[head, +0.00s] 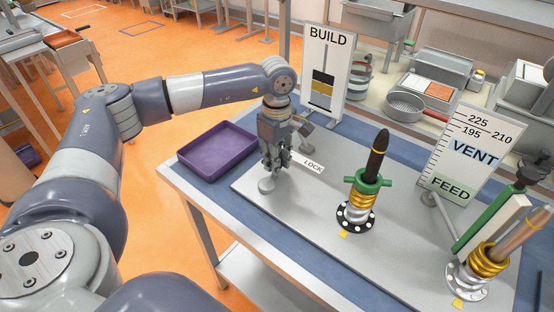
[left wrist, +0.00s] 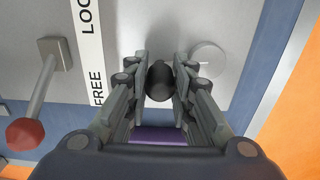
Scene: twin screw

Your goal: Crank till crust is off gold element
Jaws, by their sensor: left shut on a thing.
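My left gripper (head: 275,168) points down over the grey plate and is shut on a dark round-topped crank knob (left wrist: 160,80). A pale disc (head: 267,185) is beside the fingertips; a similar disc shows in the left wrist view (left wrist: 208,60). One gold ribbed element (head: 359,208) stands on a black dotted flange, with a green collar and a dark rod above it. Another gold ribbed element (head: 483,263) stands at the right with a copper-coloured rod. Which one carries crust I cannot tell. My right gripper is not in view.
A LOCK/FREE label (left wrist: 90,45) and a red-knobbed lever (left wrist: 28,130) are close to my left gripper. A purple tray (head: 217,151) sits on the table's left. A BUILD gauge (head: 325,70) and a VENT/FEED gauge (head: 465,150) stand behind. A green bar (head: 482,220) slants at the right.

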